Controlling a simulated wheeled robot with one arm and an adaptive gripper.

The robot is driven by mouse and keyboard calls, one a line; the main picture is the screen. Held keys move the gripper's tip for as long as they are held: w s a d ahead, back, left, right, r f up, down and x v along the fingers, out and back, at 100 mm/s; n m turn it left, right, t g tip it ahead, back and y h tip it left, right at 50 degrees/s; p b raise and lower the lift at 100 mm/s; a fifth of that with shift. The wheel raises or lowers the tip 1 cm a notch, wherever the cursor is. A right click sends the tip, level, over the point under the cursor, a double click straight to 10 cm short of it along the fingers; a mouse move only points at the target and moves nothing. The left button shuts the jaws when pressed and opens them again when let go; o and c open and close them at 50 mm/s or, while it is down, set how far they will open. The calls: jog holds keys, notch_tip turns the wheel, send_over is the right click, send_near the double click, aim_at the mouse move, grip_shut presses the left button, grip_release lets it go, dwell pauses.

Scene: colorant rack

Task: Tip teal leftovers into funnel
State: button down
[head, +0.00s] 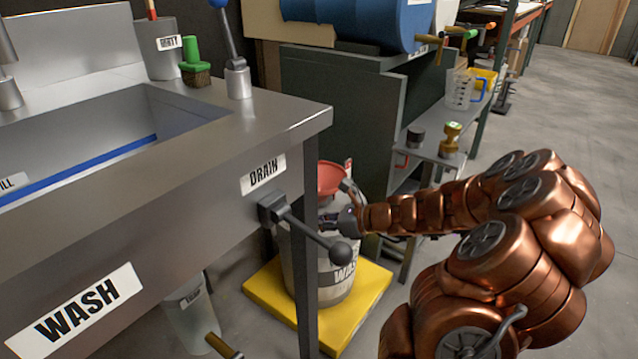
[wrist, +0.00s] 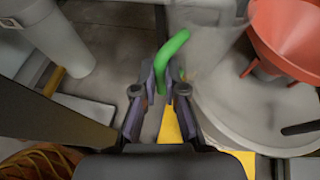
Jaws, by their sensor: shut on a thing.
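My gripper (wrist: 160,80) is shut on a curved green handle (wrist: 172,50) in the wrist view. A pale grey, see-through-looking body (wrist: 208,35) stands just right of the handle; it seems to be the handle's jug, but its contents cannot be made out. The red funnel (wrist: 290,40) is to the right of it, over the grey top of the waste drum (wrist: 275,125). No teal liquid is visible.
The steel sink (head: 265,128) with its drain lever (head: 318,236) stands close on the left. The drum stands on a yellow platform (head: 362,312). Open floor lies right.

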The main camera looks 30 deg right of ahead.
notch_tip(320, 180, up, 5)
jog(key=p, duration=0.5)
